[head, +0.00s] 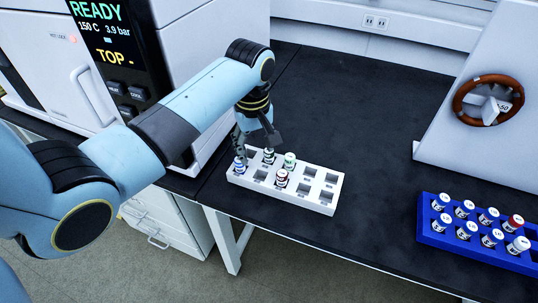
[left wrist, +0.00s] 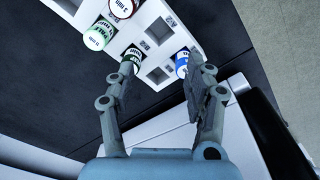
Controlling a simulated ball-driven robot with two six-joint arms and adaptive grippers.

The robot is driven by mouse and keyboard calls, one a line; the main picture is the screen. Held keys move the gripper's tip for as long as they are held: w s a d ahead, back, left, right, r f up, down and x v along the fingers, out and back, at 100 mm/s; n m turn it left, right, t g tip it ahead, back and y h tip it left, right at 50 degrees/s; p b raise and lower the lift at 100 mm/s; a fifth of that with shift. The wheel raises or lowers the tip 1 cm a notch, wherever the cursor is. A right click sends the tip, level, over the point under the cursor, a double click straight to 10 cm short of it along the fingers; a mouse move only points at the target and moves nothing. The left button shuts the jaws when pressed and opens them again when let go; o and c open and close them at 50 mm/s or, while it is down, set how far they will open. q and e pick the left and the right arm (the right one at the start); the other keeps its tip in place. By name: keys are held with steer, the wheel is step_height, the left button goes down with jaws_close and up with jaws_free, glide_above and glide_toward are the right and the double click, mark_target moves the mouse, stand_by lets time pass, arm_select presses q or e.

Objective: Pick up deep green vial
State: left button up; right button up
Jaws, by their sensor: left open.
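A deep green vial (head: 268,154) stands in the back row of a white rack (head: 325,208). In the left wrist view the vial (left wrist: 131,57) sits by the tip of the left-hand finger, which partly hides it. My left gripper (head: 256,141) is open and empty above the rack's left end. In the left wrist view the gripper's fingers (left wrist: 163,70) are spread, with the right-hand one by a blue vial (left wrist: 182,63). I cannot tell whether either finger touches a vial. My right gripper is not in view.
A lighter green vial (head: 290,160) and a red-marked vial (head: 282,178) stand close by in the rack. Its right end has empty slots. A blue rack (head: 470,250) with several vials stands at the right. A machine (head: 180,40) rises behind my left arm. The dark bench between the racks is clear.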

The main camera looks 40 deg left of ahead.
arm_select(q)
steer(key=w+r+n, duration=0.1)
steer(key=w+r, duration=0.1)
steer(key=w+r+n, duration=0.1)
steer(key=w+r, duration=0.1)
steer(key=shift+w+a+r+n, duration=0.15)
steer(key=shift+w+a+n, duration=0.05)
steer(key=shift+n, duration=0.2)
glide_above(266, 151)
steer(key=shift+n+g, duration=0.3)
steer(key=shift+n, duration=0.1)
steer(key=f, duration=0.4)
steer(key=shift+w+f, duration=0.15)
steer(key=shift+w, duration=0.2)
steer(key=f, duration=0.5)
steer(key=shift+d+f+b, duration=0.25)
steer(key=shift+f+b, duration=0.05)
jaws_close()
steer(key=shift+r, duration=0.15)
